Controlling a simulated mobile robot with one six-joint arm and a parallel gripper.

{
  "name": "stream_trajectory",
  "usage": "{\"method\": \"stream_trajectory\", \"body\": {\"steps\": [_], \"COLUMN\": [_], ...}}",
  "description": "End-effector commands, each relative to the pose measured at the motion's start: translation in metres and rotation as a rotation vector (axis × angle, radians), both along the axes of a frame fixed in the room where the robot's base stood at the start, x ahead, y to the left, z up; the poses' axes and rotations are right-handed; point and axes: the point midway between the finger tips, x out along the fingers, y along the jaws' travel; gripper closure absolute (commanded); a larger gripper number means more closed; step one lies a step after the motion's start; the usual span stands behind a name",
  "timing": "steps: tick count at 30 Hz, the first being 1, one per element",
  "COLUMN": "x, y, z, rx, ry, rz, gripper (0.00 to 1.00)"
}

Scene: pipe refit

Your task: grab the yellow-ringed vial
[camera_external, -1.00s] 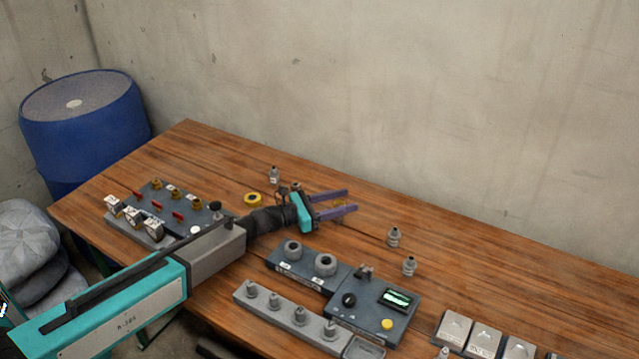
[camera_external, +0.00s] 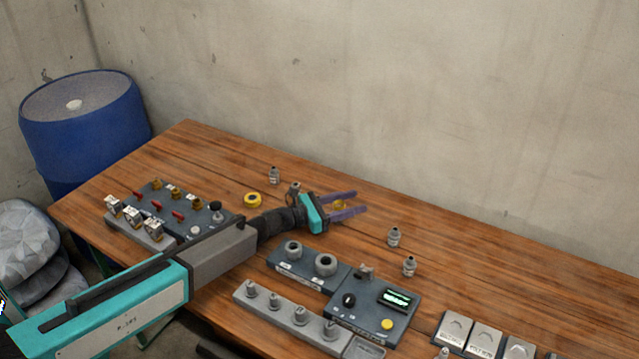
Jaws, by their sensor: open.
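My gripper (camera_external: 359,203) is open, its two purple fingers pointing right above the middle of the table. A small yellow thing (camera_external: 341,204) shows between the fingers, partly hidden by them; it may be the yellow-ringed vial, but I cannot tell its shape or whether the fingers touch it. Small grey vials stand apart from the gripper: one at the back left (camera_external: 274,175), one just behind my wrist (camera_external: 294,188), and two to the right, a farther one (camera_external: 394,237) and a nearer one (camera_external: 409,266). I see no clear yellow ring on these.
A yellow ring-shaped piece (camera_external: 253,200) lies left of my wrist. A panel with valves and red levers (camera_external: 180,213) is at the left. A console with a screen (camera_external: 372,310) and a grey peg rack (camera_external: 290,317) are in front. The table's back right is clear.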

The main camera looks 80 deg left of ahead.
Motion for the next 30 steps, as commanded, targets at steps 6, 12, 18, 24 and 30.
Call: {"method": "stream_trajectory", "body": {"steps": [6,12,18,24,30], "x": [0.000,0.000,0.000,0.000,-0.001], "y": [0.000,0.000,0.000,0.000,-0.001], "z": [0.000,0.000,0.000,0.007,0.027], "rx": [0.000,0.000,0.000,0.000,0.001], "ry": [0.000,0.000,0.000,-0.001,-0.002], "rz": [0.000,0.000,0.000,0.000,0.000], "gripper": [0.72,0.96,0.97,0.97,0.97]}}
